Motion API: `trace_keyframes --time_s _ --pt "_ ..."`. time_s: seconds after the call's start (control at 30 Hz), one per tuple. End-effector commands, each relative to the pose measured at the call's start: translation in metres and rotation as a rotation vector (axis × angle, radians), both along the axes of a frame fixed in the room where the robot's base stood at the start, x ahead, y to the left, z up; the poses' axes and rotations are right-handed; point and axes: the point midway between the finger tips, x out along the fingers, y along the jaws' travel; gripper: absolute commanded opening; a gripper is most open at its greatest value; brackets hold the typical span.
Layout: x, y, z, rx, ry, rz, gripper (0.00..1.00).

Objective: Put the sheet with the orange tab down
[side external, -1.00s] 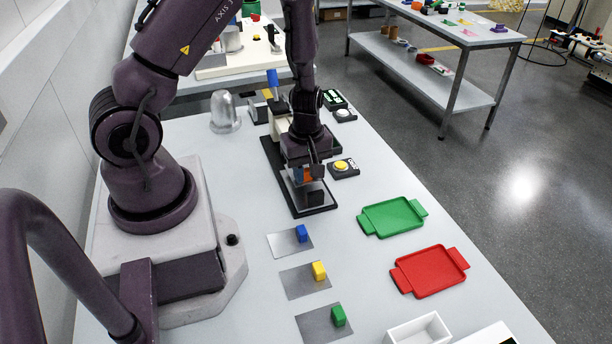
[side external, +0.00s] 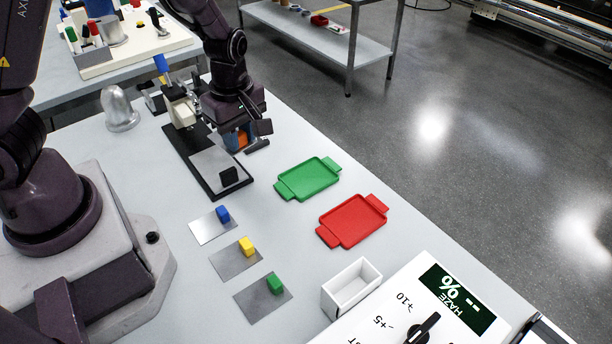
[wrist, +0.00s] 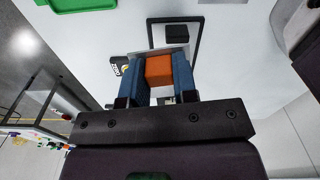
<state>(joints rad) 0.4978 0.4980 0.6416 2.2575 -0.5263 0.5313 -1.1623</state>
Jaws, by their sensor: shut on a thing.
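My gripper (side external: 236,146) is shut on the orange tab (wrist: 159,70), which sits between its two blue fingers in the wrist view. The tab also shows in the side view (side external: 242,139), beside the right edge of the black-framed base (side external: 217,195). A grey strip (wrist: 170,50) by the tab in the wrist view looks like part of its sheet; most of the sheet is hidden. I cannot tell whether it touches the base. A black block (side external: 229,176) stands at the base's near end.
Sheets with blue (side external: 222,213), yellow (side external: 246,246) and green (side external: 275,283) tabs lie in front. A green tray (side external: 308,179), red tray (side external: 353,220), white box (side external: 336,302) and haze meter (side external: 390,320) are to the right.

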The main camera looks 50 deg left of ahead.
Motion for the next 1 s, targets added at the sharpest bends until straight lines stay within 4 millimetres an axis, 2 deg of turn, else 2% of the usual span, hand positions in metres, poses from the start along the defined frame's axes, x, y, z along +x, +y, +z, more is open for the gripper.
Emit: trace_keyframes --time_s 0.1,0.3,0.5,0.6,0.83,0.93,1.0 --pt "0.003 -0.02 0.003 0.002 -0.01 0.221 0.04" --pt "0.005 -0.039 0.008 -0.007 -0.027 0.655 0.04" --pt "0.006 -0.041 0.011 -0.021 -0.033 1.094 0.04" --pt "0.006 -0.041 0.012 -0.026 -0.029 1.255 0.04" --pt "0.009 -0.042 0.01 -0.026 -0.024 1.426 0.04" --pt "0.022 -0.041 0.003 -0.023 -0.026 1.438 0.04" --pt "0.039 -0.042 -0.004 -0.022 -0.027 1.439 0.04"
